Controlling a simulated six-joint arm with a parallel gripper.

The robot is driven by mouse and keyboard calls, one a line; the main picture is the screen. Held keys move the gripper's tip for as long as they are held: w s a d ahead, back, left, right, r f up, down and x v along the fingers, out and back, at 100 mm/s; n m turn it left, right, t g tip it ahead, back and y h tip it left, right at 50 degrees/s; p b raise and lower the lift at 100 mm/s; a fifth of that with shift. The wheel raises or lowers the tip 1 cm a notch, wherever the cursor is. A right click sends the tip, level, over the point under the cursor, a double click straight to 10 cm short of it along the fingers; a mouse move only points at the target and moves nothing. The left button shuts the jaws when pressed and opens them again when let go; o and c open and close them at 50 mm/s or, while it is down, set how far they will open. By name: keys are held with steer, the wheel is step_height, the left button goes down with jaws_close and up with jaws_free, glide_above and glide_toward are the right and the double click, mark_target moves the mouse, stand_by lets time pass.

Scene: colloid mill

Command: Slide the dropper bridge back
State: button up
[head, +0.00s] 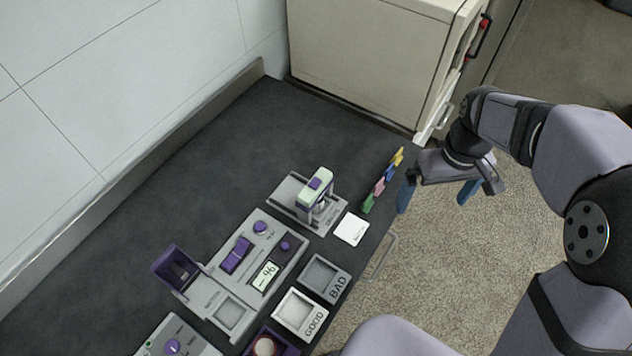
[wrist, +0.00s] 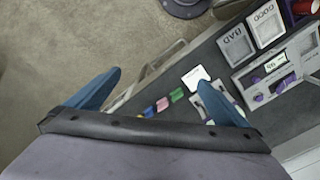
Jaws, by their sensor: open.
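The dropper bridge (head: 316,189), pale green with a purple knob, stands upright on a grey base plate (head: 291,190) near the middle of the dark bench. In the wrist view the dropper station (wrist: 222,104) is partly hidden behind one of my fingers. My gripper (head: 437,192) hangs off the right edge of the bench, well to the right of the bridge. Its two blue fingers are spread wide with nothing between them. The gripper also shows in the wrist view (wrist: 162,98), over floor and the bench edge.
Several coloured clips (head: 384,180) lie along the bench edge between bridge and gripper. A white card (head: 351,229) lies beside the station. The grey device with a display (head: 265,275) and the BAD (head: 345,275) and GOOD (head: 277,311) trays stand in front. The back-left bench is clear.

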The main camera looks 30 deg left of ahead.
steer(key=a+f+n+b, duration=0.15)
steer(key=a+n, duration=0.35)
steer(key=a, duration=1)
steer(key=n, duration=0.5)
glide_above(315, 182)
step_height(315, 182, down, 2)
steer(key=shift+f, duration=0.1)
steer(key=shift+f+p, duration=1.25)
steer(key=shift+f, duration=2.4)
steer(key=c, duration=1.4)
steer(key=shift+o, duration=0.2)
steer(key=shift+a, duration=2.35)
steer(key=o, duration=1.4)
steer(key=shift+c, duration=0.2)
